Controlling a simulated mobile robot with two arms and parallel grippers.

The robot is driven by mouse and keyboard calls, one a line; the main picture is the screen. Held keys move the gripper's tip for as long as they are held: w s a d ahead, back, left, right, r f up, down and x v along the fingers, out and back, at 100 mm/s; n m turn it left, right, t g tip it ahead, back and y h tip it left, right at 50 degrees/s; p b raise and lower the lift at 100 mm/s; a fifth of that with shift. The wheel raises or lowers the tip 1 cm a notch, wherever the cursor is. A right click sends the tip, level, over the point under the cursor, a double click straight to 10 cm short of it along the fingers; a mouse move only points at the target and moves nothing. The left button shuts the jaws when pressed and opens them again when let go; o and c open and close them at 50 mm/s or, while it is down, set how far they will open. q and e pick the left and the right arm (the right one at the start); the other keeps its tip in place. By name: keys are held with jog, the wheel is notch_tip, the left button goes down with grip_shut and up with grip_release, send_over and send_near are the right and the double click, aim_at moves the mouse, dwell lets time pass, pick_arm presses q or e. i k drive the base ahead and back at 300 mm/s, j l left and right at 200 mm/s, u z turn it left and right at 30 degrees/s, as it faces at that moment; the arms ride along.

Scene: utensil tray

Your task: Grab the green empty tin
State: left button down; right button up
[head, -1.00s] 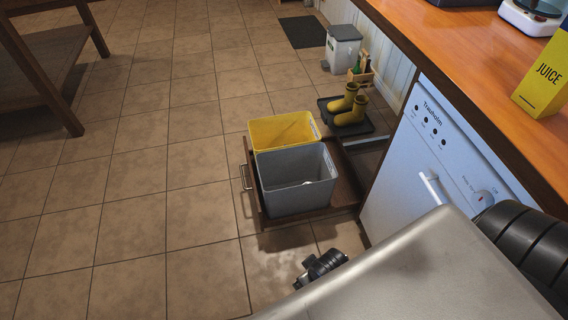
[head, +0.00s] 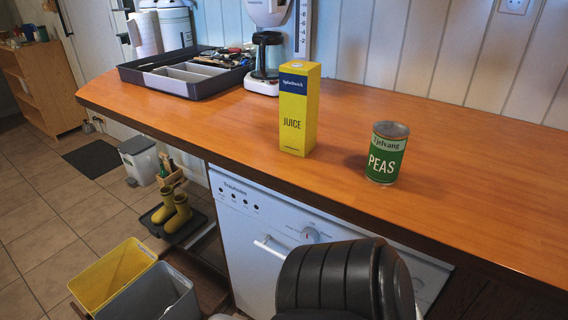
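A green tin labelled "PEAS" (head: 386,153) stands upright on the orange wooden counter, right of the middle of the head view. Its top rim is grey metal; I cannot see inside it. It stands apart from the other things. A dark ribbed part of my own arm shows at the bottom of the view, below and in front of the counter edge. Neither of my grippers shows in this view.
A yellow juice carton (head: 299,108) stands left of the tin. A dark utensil tray (head: 190,85) and a coffee maker (head: 267,55) are farther back. The counter (head: 480,170) is clear right of the tin. Yellow (head: 112,274) and grey (head: 160,297) bins stand on the pulled-out drawer below.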

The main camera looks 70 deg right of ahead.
aim_at(385, 155)
jog(key=z, duration=2.85)
jog(key=j+u, duration=0.4)
jog(key=j, duration=0.6)
